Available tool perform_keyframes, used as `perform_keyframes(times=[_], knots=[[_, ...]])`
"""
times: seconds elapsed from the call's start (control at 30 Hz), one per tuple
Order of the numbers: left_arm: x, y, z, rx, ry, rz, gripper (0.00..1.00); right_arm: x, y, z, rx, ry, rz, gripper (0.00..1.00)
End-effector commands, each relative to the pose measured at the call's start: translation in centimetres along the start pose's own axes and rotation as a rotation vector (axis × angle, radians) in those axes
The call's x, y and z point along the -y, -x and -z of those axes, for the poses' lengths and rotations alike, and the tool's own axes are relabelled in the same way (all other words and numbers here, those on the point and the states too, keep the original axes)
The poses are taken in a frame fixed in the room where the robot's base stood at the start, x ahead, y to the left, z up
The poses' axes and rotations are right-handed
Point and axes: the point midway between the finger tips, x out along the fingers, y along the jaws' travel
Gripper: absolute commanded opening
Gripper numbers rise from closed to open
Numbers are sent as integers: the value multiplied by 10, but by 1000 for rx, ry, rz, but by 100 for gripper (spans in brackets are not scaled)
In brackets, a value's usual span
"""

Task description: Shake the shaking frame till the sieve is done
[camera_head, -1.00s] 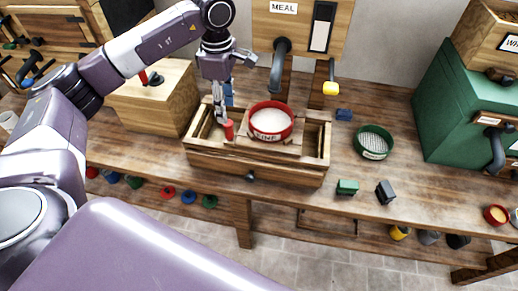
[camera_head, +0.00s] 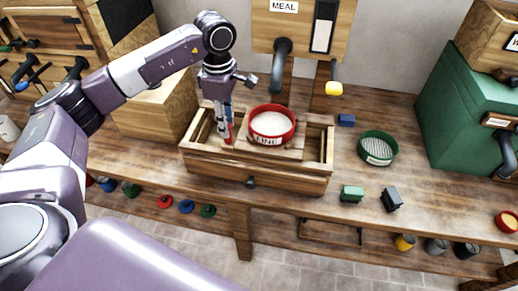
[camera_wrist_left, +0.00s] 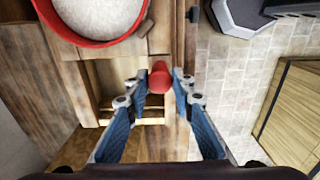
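The shaking frame (camera_head: 302,182) is a wooden open box on the bench, with a board across it. The red sieve (camera_head: 291,134), labelled FINE, sits on that board with white meal inside. Part of its red rim (camera_wrist_left: 82,41) shows at the upper left of the left wrist view. A red upright handle (camera_wrist_left: 160,78) stands at the left front of the frame. The fingers partly hide the handle in the head view. My right gripper is not in view.
A green sieve (camera_head: 378,147), a green block (camera_head: 352,193), a dark block (camera_head: 391,198) and a blue block (camera_head: 346,119) lie right of the frame. A spout (camera_head: 280,62) hangs behind it. A green cabinet (camera_head: 455,115) stands at the right. Small cups sit on the shelf below.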

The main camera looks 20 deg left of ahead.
Motion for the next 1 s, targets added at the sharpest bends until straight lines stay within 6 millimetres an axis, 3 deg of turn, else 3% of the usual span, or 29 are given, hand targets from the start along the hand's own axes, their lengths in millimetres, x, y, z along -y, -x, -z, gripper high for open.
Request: perform_keyframes(times=[0.1, 0.27, 1.0], knots=[[0, 0, 0, 0, 0, -1, 5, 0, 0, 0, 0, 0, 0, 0], [0, -1, 11, -1, 4, -1, 5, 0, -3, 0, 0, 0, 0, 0], [0, 0, 129, -1, 5, -2, 5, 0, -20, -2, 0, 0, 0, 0]])
